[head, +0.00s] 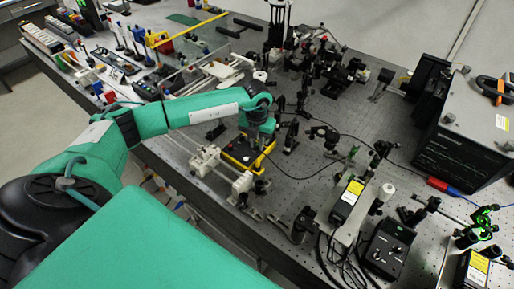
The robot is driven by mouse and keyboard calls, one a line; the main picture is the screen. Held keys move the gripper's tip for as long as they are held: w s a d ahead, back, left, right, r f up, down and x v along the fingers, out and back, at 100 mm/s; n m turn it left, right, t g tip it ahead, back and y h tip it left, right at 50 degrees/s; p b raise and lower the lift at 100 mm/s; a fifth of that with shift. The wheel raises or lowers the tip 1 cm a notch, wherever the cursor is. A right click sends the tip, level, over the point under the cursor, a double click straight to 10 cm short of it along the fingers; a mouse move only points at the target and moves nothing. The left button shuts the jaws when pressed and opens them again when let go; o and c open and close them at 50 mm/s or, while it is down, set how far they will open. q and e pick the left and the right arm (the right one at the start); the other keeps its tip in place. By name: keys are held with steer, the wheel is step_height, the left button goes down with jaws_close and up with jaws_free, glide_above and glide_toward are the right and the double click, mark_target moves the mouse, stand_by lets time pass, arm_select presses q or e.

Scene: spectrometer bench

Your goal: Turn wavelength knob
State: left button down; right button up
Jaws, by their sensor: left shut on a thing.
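My left arm reaches in from the left, and its gripper (256,138) points down at a small black box with yellow edges (238,154) on the bench. The gripper is shut on a small part at the top of this box, which I take to be the wavelength knob. The knob itself is hidden by the gripper, so its angle cannot be seen. My right gripper is not in view.
The perforated optical bench (310,170) is crowded with mounts and posts. A white rail assembly (208,160) stands close to the left of the box. A large dark instrument (468,135) stands at the right. A black control box (388,248) is at the front right.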

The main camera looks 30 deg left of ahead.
arm_select(q)
steer(key=m+b, duration=0.8)
steer(key=shift+f, duration=0.2)
steer(key=shift+r+m+b, duration=0.1)
steer(key=shift+m+b, duration=1)
steer(key=shift+m, duration=0.4)
steer(key=shift+r+m+b, duration=0.15)
steer(key=shift+m+b, duration=0.6)
steer(key=shift+m, duration=0.05)
steer(key=c, duration=1.3)
jaws_free()
steer(key=shift+c, duration=0.2)
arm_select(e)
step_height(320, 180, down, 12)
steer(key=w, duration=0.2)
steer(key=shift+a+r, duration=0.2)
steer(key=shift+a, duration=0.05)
